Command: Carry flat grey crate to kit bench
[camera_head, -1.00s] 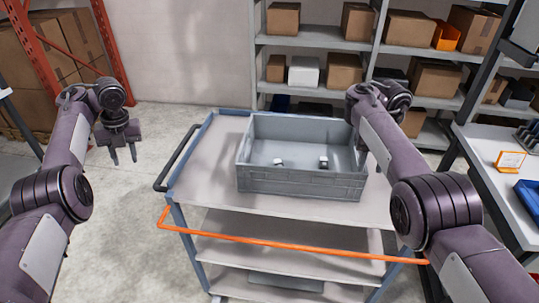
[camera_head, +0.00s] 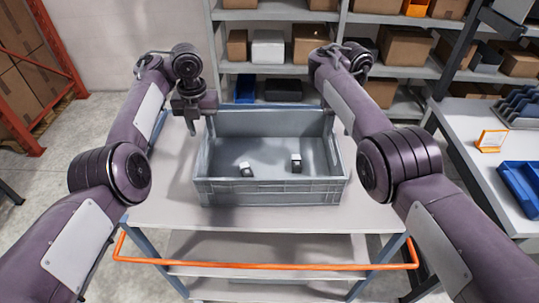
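The grey crate (camera_head: 270,192) sits on the top shelf of a trolley (camera_head: 165,205). Two small white-and-dark items (camera_head: 246,169) (camera_head: 296,163) lie on its floor. My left gripper (camera_head: 201,133) is at the crate's left wall, pointing down, with its two fingers apart, one on each side of the rim as far as I can see. My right gripper (camera_head: 330,118) is at the crate's right wall. My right forearm largely hides its fingers, so I cannot tell if they are closed on the rim. A bench (camera_head: 468,148) stands at the right.
The bench holds a blue bin (camera_head: 520,186), an orange-framed sign (camera_head: 490,141) and a grey rack (camera_head: 520,108). Shelving with boxes (camera_head: 406,54) stands behind the trolley. An orange rail (camera_head: 265,266) runs along the trolley's near side. Bare floor shows at the left.

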